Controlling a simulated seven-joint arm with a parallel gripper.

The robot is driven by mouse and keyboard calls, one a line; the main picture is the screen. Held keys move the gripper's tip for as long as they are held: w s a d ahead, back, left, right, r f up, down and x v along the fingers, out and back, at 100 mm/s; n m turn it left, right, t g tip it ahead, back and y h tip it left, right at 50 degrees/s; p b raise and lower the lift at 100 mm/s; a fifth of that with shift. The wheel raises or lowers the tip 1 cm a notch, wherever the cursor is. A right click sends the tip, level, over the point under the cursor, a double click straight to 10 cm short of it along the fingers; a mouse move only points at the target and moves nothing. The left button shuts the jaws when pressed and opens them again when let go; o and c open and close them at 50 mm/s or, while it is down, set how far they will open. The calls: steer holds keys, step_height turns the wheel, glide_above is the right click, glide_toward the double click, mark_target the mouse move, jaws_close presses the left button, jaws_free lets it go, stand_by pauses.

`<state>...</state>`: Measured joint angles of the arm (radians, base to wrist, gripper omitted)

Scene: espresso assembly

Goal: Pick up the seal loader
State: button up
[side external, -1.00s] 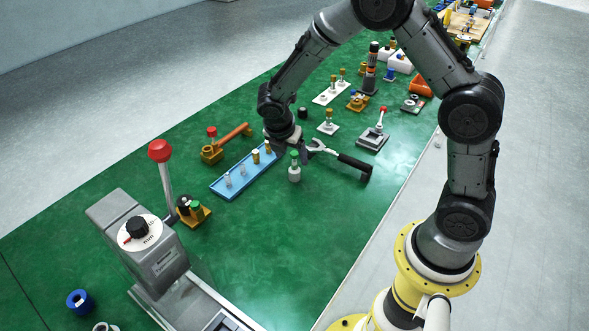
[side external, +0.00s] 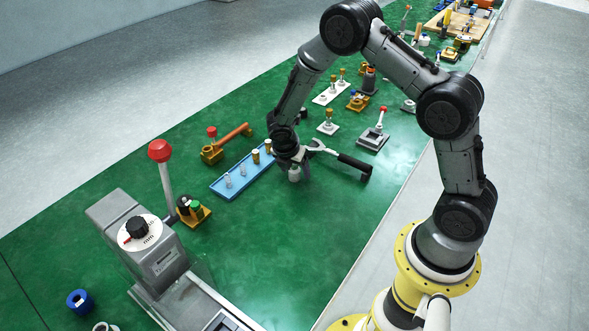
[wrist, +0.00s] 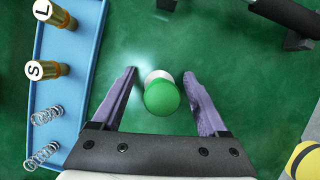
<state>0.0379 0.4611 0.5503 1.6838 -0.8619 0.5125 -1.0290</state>
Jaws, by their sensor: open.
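The seal loader appears to be the small white piece with a green rounded top. In the wrist view its green top (wrist: 162,98) lies between my two fingers, with part of its white body showing behind. In the side view its white lower body (side external: 295,174) stands upright on the green table, and its top is hidden by my gripper (side external: 293,164). My gripper (wrist: 160,75) is open, with a gap visible between each finger and the green top in the wrist view.
A blue tray (side external: 226,193) with gold posts and springs lies close on the left. A wrench-like tool with a black handle (side external: 354,163) lies close on the right. A grey machine with a red-knobbed lever (side external: 160,151) stands in the foreground. The table right of the machine is clear.

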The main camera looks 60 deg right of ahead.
steer(key=shift+c, duration=0.4)
jaws_close()
